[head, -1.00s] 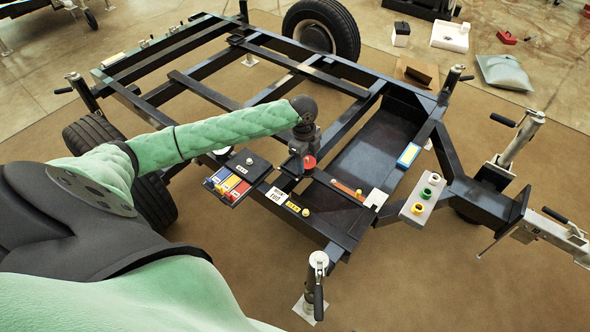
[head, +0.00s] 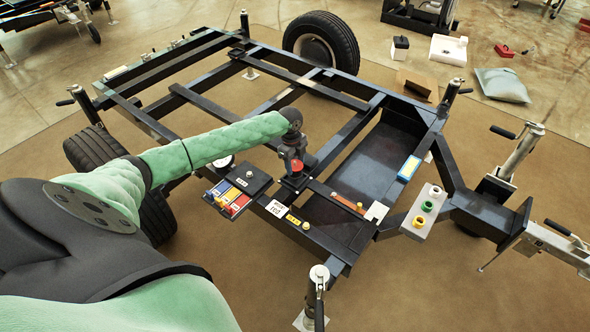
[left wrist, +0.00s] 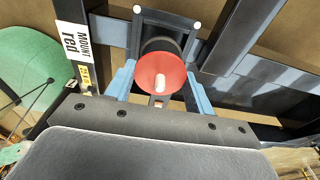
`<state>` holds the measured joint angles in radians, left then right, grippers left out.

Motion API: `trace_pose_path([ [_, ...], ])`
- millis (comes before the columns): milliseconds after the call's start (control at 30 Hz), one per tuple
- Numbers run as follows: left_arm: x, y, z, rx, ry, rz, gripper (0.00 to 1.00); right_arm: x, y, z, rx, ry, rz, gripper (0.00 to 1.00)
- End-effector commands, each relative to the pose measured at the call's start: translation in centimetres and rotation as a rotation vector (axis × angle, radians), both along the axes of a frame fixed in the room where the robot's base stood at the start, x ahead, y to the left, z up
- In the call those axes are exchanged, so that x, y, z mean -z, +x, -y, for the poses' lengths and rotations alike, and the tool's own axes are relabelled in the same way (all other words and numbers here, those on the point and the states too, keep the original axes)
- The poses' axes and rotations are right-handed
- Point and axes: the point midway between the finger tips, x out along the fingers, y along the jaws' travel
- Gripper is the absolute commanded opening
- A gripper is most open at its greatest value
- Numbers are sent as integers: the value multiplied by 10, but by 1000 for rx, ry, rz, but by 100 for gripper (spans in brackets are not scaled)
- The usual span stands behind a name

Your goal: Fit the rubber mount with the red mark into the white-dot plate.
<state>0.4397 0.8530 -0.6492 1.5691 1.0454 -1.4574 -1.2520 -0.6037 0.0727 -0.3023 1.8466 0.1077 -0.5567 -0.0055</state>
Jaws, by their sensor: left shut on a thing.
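My left gripper (head: 295,172) is shut on the rubber mount, a dark round body with a red face (left wrist: 161,74) and a pale stub at its middle. The red also shows in the head view (head: 297,166). The blue-grey fingers (left wrist: 160,92) stand on either side of the mount. A dark square plate (left wrist: 172,18) with white dots at its two visible corners lies behind the mount in the left wrist view. The mount covers much of it, so I cannot tell whether the two touch. My right gripper is not in view.
A card reading "MOUNT red" (head: 275,208) and a yellow label (head: 293,219) lie on the trailer frame nearby. A tray of blue, yellow and red bins (head: 228,198) sits left. A pale block with coloured rings (head: 417,226) is right. Frame bars surround the gripper.

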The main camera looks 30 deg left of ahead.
Motion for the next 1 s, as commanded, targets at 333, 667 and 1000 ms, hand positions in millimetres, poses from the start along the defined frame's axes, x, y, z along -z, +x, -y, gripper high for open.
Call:
trace_pose_path([
  [333,33,0,0,-1,0,0,24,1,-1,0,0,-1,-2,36],
  [667,35,-1,0,0,0,-1,63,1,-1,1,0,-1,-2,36],
  [1000,34,-1,0,0,0,-1,75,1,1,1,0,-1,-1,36],
])
